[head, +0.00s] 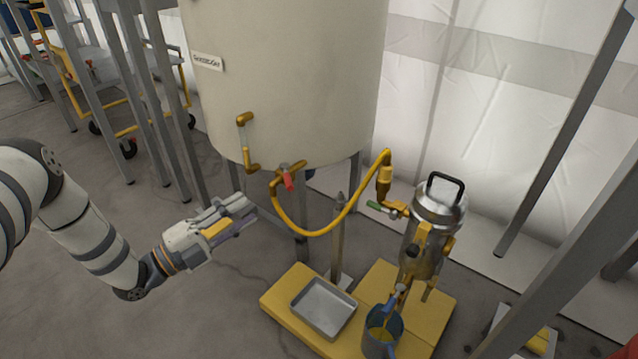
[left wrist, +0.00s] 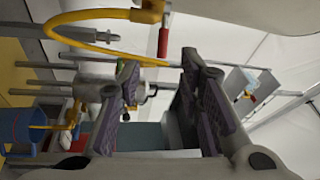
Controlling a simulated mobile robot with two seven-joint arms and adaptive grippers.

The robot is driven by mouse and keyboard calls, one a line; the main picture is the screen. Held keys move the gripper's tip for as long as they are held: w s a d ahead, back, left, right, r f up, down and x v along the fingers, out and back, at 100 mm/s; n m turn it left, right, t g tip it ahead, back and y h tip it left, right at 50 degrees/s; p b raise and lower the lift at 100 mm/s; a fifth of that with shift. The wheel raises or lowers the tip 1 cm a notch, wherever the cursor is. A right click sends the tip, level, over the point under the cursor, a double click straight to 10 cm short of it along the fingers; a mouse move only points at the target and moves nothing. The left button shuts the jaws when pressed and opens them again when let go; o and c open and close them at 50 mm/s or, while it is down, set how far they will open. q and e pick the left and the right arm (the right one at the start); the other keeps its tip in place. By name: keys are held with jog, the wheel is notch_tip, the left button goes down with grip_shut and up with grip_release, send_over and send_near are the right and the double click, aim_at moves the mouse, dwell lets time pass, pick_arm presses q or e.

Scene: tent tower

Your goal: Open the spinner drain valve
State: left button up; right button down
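The spinner (head: 430,235) is a steel canister with a black top handle, standing on a yellow platform at the right. Low on its front is a small spout valve with a blue-grey handle (head: 393,300), above a blue bucket (head: 381,330). A green-handled valve (head: 378,206) joins the yellow hose at its upper side. My left gripper (head: 245,210) is open and empty, left of the spinner and well apart from it, below the tank's red-handled valve (head: 288,181). In the left wrist view its fingers (left wrist: 158,75) are spread; one partly hides the spinner (left wrist: 92,78). My right gripper is out of view.
A large cream tank (head: 290,80) stands behind on metal legs. A yellow hose (head: 320,232) hangs from it to the spinner. A metal tray (head: 324,307) lies on the yellow platform (head: 285,312). A post stands behind the tray. Metal beams cross the right; floor at left front is clear.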

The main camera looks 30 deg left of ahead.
aim_at(288, 179)
pick_arm(q)
jog(key=shift+m, duration=0.7)
jog(key=b+x, duration=0.1)
jog(key=x, duration=0.5)
jog(key=b+x, duration=0.1)
jog(key=x, duration=0.5)
jog(key=shift+s+d+r+b, duration=0.1)
jog(key=shift+r+b, duration=0.15)
jog(key=shift+b, duration=0.1)
grip_shut()
